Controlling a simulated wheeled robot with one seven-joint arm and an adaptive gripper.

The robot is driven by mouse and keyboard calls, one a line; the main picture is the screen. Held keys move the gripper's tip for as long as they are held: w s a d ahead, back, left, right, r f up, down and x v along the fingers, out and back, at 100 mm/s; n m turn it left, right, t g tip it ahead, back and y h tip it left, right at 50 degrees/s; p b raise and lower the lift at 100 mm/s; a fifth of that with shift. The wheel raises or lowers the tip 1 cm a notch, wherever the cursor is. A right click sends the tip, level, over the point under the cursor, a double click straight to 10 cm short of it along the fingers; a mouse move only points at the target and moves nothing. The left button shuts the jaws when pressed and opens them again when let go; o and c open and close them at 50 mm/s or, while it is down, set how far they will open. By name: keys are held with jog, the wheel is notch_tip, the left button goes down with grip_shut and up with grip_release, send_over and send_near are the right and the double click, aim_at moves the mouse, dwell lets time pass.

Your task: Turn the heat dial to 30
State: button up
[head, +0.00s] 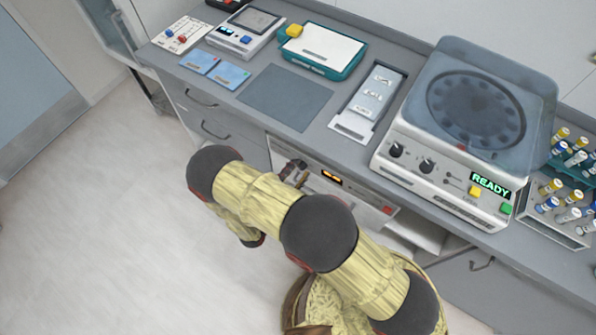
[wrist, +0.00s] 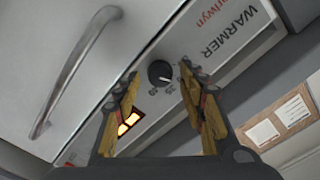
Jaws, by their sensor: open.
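The heat dial (wrist: 160,73) is a small round black knob with a pale mark, on the white front panel of the warmer (wrist: 205,55). A lit orange display (wrist: 128,123) is beside the dial, partly behind the left finger. In the head view the warmer (head: 361,194) is under the counter, my gripper (head: 293,171) is at its left part, and the dial is hidden.
A curved drawer handle (wrist: 75,75) is close by in the wrist view. Above the warmer, the counter (head: 315,145) holds a grey mat (head: 287,97), a slide tray (head: 370,100), and a centrifuge (head: 440,150) with its own black knobs. The floor (head: 130,220) at left is clear.

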jog(key=v, duration=1.2)
dwell(0.6)
